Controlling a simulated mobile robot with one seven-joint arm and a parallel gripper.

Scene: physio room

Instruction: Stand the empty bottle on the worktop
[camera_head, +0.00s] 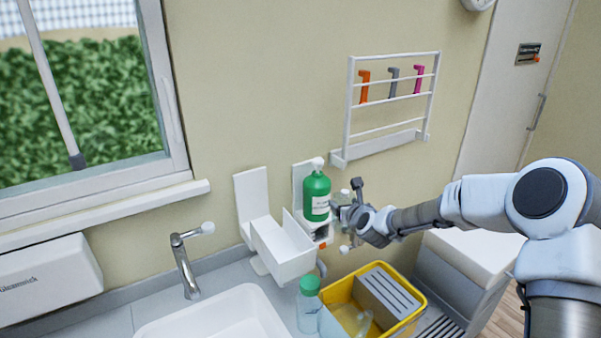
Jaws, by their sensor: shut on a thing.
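A green pump bottle (316,198) with a white top and a pale label is upright in front of a white wall holder (301,172). My gripper (337,209) reaches it from the right and is shut on its side. The fingertips are small and partly hidden, and whether the bottle's base rests on the holder cannot be told. A clear bottle (308,312) with a green cap stands on the worktop (108,321), between the sink and the yellow crate. Whether the green bottle is empty does not show.
An open white wall bracket (283,262) is left of the green bottle. A yellow crate (412,322) holding a grey slotted block is below my gripper. The sink (160,328) and tap (184,265) are at left. A white rack (347,110) hangs above.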

